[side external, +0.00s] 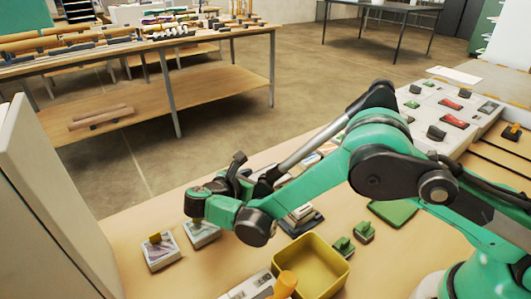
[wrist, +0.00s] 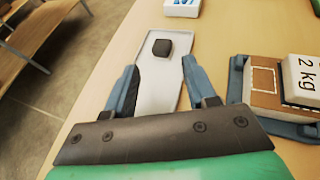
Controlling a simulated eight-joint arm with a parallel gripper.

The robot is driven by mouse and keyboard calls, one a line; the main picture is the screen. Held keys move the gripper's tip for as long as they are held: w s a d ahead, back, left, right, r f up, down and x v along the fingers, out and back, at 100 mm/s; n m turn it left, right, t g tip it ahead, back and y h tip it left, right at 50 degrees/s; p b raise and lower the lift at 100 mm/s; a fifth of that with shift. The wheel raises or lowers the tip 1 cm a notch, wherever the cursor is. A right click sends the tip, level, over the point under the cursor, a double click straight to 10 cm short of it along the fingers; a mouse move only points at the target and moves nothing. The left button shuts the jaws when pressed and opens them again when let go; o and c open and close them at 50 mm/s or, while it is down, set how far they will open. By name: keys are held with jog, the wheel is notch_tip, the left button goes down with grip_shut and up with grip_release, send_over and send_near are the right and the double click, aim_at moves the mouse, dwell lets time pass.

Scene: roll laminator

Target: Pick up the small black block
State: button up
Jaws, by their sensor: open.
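The small black block (wrist: 165,47) sits on a pale grey flat plate (wrist: 160,90) in the wrist view. My gripper (wrist: 160,68) is open, with one blue-grey finger at each side of the plate. The block is ahead of the fingertips and roughly centred between them; nothing is held. The block cannot be made out there, as the gripper covers that spot.
In the wrist view a white "2 kg" block (wrist: 303,80) and a brown block (wrist: 264,84) stand close right. A yellow bin (side external: 312,268), green blocks (side external: 364,232) and a plate with a yellow block (side external: 162,254) share the table. Its rounded edge lies left in the wrist view.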

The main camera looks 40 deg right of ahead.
aim_at(269, 173)
jog(key=shift+d+f, duration=0.15)
jog(key=shift+f, duration=0.1)
jog(key=shift+x, duration=2.6)
grip_shut()
